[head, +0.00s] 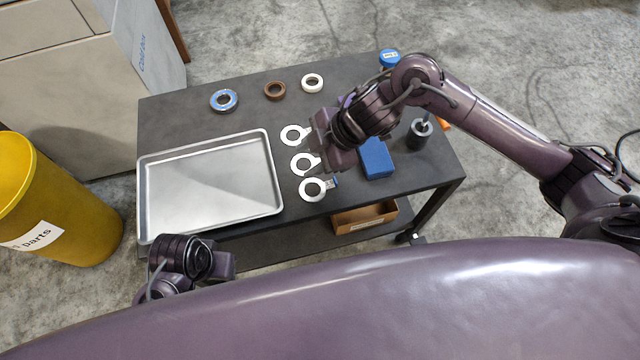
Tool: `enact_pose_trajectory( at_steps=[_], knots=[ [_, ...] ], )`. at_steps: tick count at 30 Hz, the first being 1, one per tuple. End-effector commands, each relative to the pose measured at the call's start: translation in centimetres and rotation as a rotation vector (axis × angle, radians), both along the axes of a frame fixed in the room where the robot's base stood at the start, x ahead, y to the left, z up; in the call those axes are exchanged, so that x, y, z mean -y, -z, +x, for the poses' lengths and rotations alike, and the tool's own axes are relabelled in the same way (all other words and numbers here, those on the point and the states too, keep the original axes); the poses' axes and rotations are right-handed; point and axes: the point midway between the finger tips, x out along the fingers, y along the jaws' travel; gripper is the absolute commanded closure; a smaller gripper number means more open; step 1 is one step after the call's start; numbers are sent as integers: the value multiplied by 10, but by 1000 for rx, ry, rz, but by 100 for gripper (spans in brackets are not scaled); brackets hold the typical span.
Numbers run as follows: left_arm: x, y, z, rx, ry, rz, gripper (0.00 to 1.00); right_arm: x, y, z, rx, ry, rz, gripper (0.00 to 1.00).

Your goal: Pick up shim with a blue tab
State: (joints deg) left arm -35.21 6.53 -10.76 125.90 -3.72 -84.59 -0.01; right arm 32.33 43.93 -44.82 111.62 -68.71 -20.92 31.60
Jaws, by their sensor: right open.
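Several pale, flat ring-shaped shims lie in a column on the dark table, right of the tray. My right gripper (317,151) is open and empty, just above and right of the middle and far shims. My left gripper (227,265) is low in front of the tray, away from the shims; its jaw state is unclear.
A metal tray (277,195) fills the table's left. A blue ring (215,101), brown ring (267,93) and white ring (305,84) lie at the back. A blue box (376,158) and dark cylinder (417,138) stand right. A yellow bin (70,215) stands left.

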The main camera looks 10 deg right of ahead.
Motion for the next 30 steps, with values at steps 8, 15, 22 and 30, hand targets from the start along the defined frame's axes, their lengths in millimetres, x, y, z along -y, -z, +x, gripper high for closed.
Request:
enact_pose_trajectory(
  at_steps=[8, 15, 22, 30],
  knots=[
    [0, 0, 0, 1, 0, 0, 64, 84, -10, -8, -208, -26, -159, 56],
    [9, 5, 4, 47, 19, -23, 64, 83, 11, -13, -236, -24, -168, 56],
    [21, 10, 10, 112, 43, -56, 64, 70, 38, -21, -235, -26, -170, 56],
    [30, 11, 14, 160, 59, -81, 64, 60, 60, -23, -231, -25, -168, 56]
  ],
)
